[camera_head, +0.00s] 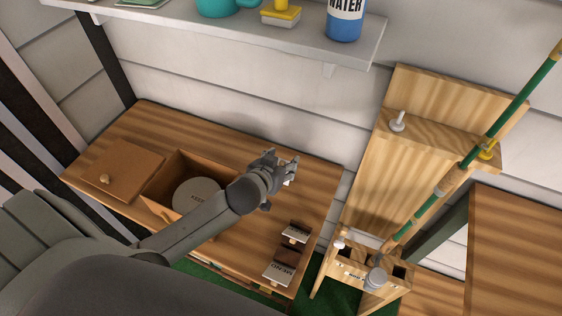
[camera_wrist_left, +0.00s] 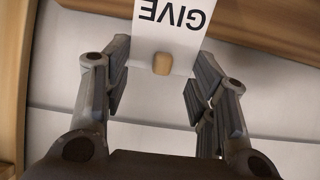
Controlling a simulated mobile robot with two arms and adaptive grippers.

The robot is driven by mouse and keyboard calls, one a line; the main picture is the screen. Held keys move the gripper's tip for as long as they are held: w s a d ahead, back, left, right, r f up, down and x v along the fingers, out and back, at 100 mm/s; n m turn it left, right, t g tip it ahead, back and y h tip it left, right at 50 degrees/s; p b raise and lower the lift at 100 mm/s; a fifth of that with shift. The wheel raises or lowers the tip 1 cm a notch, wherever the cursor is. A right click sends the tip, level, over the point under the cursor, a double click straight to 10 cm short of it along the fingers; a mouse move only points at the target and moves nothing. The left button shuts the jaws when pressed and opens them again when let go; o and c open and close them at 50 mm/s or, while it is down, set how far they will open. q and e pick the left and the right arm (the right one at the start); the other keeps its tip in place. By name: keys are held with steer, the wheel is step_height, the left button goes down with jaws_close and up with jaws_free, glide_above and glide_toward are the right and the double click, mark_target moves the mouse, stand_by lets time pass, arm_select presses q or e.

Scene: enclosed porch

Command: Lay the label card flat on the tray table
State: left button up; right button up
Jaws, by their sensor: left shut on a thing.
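My left gripper (camera_head: 290,166) is shut on a white label card and holds it above the back right part of a wooden table. In the left wrist view the card (camera_wrist_left: 175,22) reads "GIVE" upside down, with a small tan tab (camera_wrist_left: 162,64) at its edge between the fingers. In the head view the gripper mostly hides the card. A wooden surface (camera_head: 515,235) stands at the right; I cannot tell whether it or the wooden table (camera_head: 240,250) is the tray table. My right gripper is not in view.
An open wooden box (camera_head: 166,183) holds a round disc (camera_head: 196,197) reading "KEEP"; a lid (camera_head: 122,168) lies beside it. Lettered cards (camera_head: 279,272) sit at the table's right edge. A wooden stand (camera_head: 372,160) with a green pole (camera_head: 520,92) separates the surfaces. A shelf (camera_head: 270,35) overhangs behind.

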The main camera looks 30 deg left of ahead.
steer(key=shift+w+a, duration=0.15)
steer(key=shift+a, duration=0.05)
arm_select(q)
steer(key=o, duration=0.8)
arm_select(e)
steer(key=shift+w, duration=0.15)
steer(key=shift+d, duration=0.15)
arm_select(q)
steer(key=o, duration=0.5)
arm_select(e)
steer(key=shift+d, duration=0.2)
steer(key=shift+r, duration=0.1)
